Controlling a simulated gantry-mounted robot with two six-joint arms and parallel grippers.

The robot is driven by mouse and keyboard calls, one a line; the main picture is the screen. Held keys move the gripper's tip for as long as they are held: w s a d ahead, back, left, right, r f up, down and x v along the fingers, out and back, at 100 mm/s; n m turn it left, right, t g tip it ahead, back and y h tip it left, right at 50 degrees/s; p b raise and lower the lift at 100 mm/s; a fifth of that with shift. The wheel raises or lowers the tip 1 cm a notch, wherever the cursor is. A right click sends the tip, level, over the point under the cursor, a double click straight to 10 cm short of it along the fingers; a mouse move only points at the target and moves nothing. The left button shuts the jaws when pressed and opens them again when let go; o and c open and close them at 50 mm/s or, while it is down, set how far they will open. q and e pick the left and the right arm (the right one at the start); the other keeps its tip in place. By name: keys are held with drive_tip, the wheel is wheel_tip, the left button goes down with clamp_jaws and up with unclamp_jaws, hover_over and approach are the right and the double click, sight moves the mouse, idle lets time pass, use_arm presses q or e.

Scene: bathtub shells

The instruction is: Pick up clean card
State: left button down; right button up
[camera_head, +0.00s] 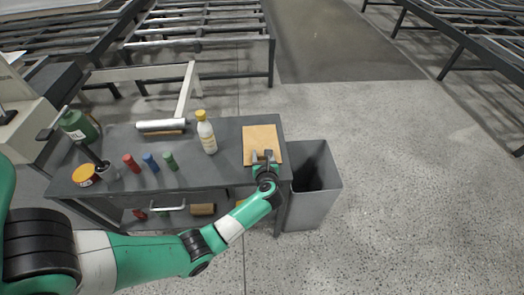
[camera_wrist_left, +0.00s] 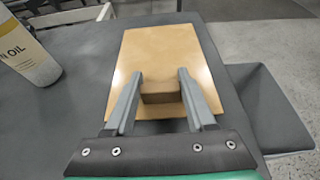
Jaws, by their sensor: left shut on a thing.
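The clean card appears to be the flat tan board (camera_head: 262,138) at the right end of the dark workbench (camera_head: 225,135). In the left wrist view the board (camera_wrist_left: 158,50) has a small brown block (camera_wrist_left: 161,91) near its closer edge. My left gripper (camera_head: 263,156) is at that closer edge, its two grey fingers (camera_wrist_left: 161,82) shut on the block from both sides. I cannot tell whether the board rests on the bench or is slightly above it. My right gripper is in neither view.
A white bottle with a yellow cap (camera_head: 206,132) stands left of the board. Red (camera_head: 131,163), blue (camera_head: 150,161) and green (camera_head: 170,161) small cylinders stand further left. A grey open bin (camera_head: 313,205) stands against the bench's right side.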

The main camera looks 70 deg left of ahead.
use_arm(q)
drive_tip(key=r+p, duration=0.1)
drive_tip(key=r, duration=0.1)
drive_tip(key=r+p, duration=0.2)
drive_tip(key=shift+s+d+r, duration=0.15)
drive_tip(key=shift+s+r, duration=0.05)
drive_tip(key=s+d+r+p, duration=0.7)
drive_tip(key=s+d+r, duration=0.1)
drive_tip(key=s, duration=0.3)
drive_tip(key=shift+r, duration=0.2)
